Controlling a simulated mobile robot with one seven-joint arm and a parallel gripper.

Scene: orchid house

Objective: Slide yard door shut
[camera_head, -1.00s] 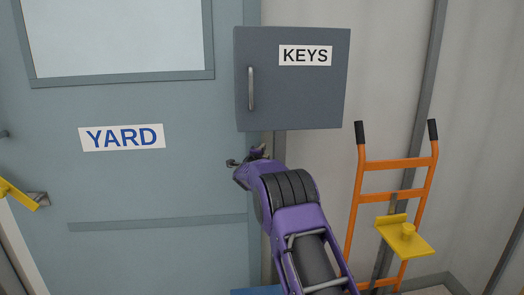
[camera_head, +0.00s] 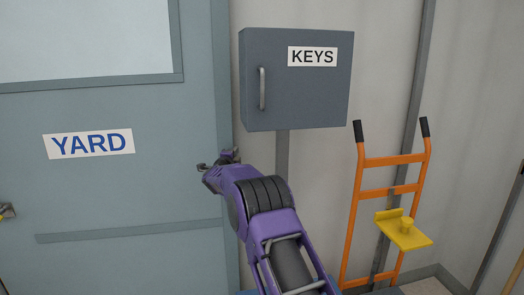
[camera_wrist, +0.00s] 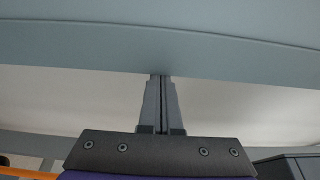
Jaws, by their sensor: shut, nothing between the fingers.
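The grey-blue yard door (camera_head: 130,190), with a white YARD sign (camera_head: 88,144) and a pale window panel, fills the left of the head view. Its right edge runs down just right of my gripper (camera_head: 222,158), at about sign height. In the wrist view, my gripper (camera_wrist: 161,82) is shut and empty, its fingertips up against or very near the lower border of a grey-blue band, apparently the door (camera_wrist: 160,50). Exact contact cannot be told. A metal fitting (camera_head: 6,211) shows at the left picture edge. The door's left edge is out of view.
A grey key cabinet (camera_head: 264,105) marked KEYS hangs on the wall right of the door. An orange hand truck (camera_head: 393,161) leans farther right, with a yellow bracket-like piece (camera_head: 404,235) in front of it. Pale wall lies between them.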

